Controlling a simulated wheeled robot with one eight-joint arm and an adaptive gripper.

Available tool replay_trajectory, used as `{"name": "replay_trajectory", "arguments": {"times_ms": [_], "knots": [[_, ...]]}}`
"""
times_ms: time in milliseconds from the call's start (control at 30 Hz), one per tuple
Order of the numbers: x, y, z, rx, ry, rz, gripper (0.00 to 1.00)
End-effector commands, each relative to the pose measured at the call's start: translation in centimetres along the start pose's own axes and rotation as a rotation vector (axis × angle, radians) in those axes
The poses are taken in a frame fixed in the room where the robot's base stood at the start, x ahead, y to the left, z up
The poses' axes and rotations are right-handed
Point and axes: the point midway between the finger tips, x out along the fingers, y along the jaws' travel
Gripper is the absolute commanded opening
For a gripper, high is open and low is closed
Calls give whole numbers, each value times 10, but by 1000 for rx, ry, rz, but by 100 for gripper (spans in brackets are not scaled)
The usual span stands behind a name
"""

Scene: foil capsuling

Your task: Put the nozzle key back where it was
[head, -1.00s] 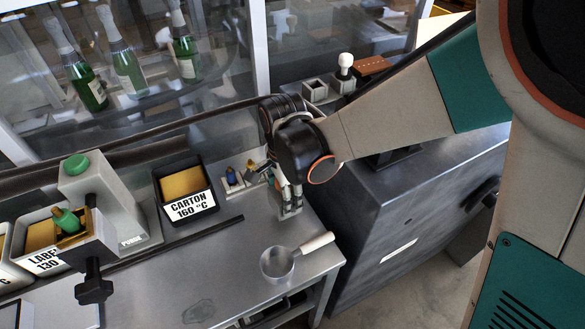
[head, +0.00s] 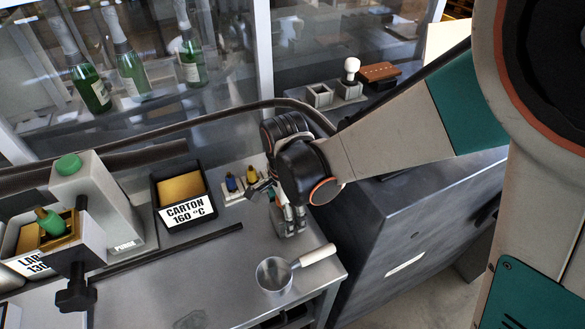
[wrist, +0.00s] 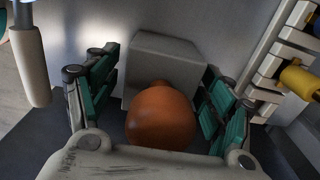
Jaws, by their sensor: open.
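My gripper (head: 291,214) points down over the front bench, right of the carton box. In the wrist view its teal-lined fingers (wrist: 160,75) are open. A brown ball-shaped knob (wrist: 160,118) lies between them, with a visible gap on the left; contact on the right is unclear. The knob seems to be the handle of the nozzle key. It is at a grey block (wrist: 168,62); how it sits there is hidden. In the head view the grey block (head: 286,230) is under my fingers, and the knob is mostly hidden.
A small rack (head: 232,196) with a blue and a yellow piece stands just left of my gripper. A pan (head: 273,275) with a pale handle lies in front. The black carton box (head: 160,190) is further left. A socket stand (head: 319,96) stands on the rear cabinet.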

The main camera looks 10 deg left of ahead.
Motion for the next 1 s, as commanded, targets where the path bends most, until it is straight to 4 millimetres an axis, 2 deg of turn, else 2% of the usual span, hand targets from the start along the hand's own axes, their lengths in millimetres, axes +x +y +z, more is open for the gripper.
{"name": "replay_trajectory", "arguments": {"times_ms": [233, 367, 1000], "knots": [[-4, 0, 0, 0, 0, 0, 75], [-14, 0, 0, 0, 0, 0, 75], [-114, 1, 0, -1, 0, 0, 75]]}}
